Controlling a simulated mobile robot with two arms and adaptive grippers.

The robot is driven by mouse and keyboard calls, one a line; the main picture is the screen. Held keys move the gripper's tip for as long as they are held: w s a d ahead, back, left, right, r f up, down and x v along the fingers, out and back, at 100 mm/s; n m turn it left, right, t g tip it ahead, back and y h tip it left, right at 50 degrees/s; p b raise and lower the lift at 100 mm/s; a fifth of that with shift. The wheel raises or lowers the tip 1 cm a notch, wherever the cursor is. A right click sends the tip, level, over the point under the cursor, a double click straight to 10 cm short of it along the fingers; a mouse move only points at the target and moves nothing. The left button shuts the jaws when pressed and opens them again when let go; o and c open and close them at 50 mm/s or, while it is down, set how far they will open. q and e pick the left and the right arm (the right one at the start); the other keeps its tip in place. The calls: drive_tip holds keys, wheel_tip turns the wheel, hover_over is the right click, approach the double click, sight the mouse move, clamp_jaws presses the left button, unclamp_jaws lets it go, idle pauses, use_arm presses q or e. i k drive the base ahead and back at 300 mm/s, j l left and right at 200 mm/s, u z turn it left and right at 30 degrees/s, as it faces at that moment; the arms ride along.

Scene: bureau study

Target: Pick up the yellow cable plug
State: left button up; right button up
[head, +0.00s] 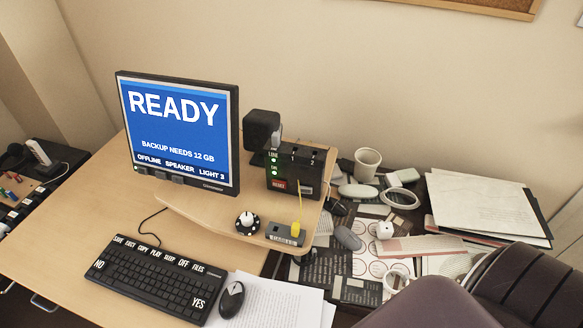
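The yellow cable plug (295,229) sits on or in a small grey box (277,236) near the front right corner of the raised wooden shelf. I cannot tell how deeply it is seated. Its thin yellow cable (300,205) runs up to a black box (294,168) with green lights and a red label, standing behind it on the shelf. Neither of my grippers shows in the head view.
A dial (247,222) lies left of the plug. A monitor (180,130) reading READY and a black speaker (261,130) stand behind. A keyboard (158,279) and mouse (231,299) are in front. Cluttered papers and a mug (367,163) fill the right. A dark chair-like shape (530,275) blocks the lower right.

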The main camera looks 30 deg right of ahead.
sight(295, 228)
drive_tip(key=z, duration=1)
